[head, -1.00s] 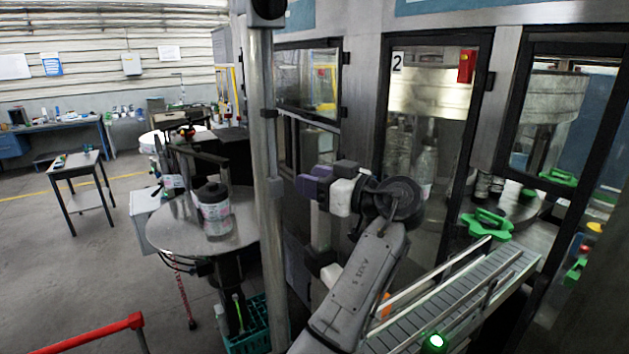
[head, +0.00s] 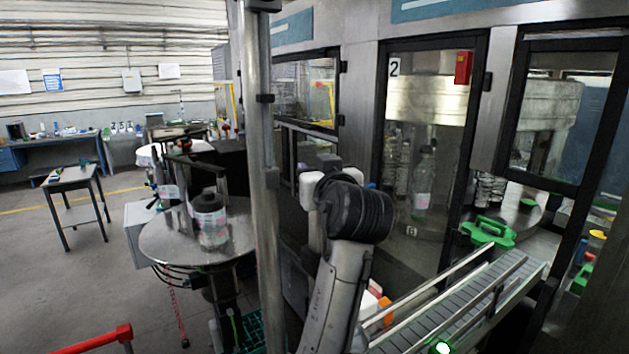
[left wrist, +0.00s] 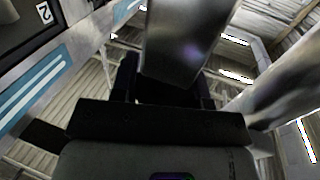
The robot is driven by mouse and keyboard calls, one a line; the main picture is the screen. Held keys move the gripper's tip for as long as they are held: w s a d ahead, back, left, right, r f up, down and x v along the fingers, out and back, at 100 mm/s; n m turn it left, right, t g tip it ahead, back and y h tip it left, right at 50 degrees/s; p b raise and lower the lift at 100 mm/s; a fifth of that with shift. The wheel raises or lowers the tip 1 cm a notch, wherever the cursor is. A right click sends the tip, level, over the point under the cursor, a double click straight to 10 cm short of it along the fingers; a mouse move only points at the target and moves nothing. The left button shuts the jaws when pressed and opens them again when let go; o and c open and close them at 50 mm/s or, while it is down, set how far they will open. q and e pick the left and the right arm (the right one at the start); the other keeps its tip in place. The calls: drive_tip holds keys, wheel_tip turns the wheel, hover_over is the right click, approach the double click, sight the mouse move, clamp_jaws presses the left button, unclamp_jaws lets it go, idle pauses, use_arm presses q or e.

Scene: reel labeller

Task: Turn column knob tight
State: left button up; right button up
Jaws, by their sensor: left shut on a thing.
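The steel column (head: 266,210) stands upright left of centre in the head view, with dark clamps on it. It also shows at the right of the left wrist view (left wrist: 285,90). My left gripper (left wrist: 168,82) points upward in the left wrist view, its dark fingers shut on a smooth grey part (left wrist: 182,40). I cannot tell whether this part is the column knob; its far end runs out of the frame. In the head view, my wrist hides most of this gripper, just right of the column. My right gripper is not in view.
A round steel table (head: 165,245) with a reel (head: 209,220) stands left of the column. Glass machine doors (head: 430,215) are close behind my arm. Open floor lies at the left.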

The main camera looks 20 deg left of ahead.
use_arm(q)
drive_tip(key=m+t+h, duration=0.1)
drive_tip(key=h, duration=0.1)
drive_tip(key=m+t+h, duration=0.1)
drive_tip(key=shift+d+r+m+h+p, duration=0.15)
drive_tip(key=shift+m+h+p, duration=0.25)
drive_tip(key=m+t+h+p, duration=0.1)
drive_tip(key=m+h, duration=0.1)
drive_tip(key=h, duration=0.1)
drive_tip(key=shift+w+d, duration=0.1)
drive_tip(key=shift+d+m+t+h+p, duration=0.15)
drive_tip(key=shift+m+t+h+p, duration=0.35)
drive_tip(key=shift+m+h, duration=1)
drive_tip(key=shift+h, duration=0.5)
drive_tip(key=o, duration=0.9)
drive_tip(key=shift+s+d, duration=0.15)
drive_tip(key=shift+s, duration=3.3)
drive_tip(key=shift+s+d, duration=0.1)
drive_tip(key=shift+s, duration=3.35)
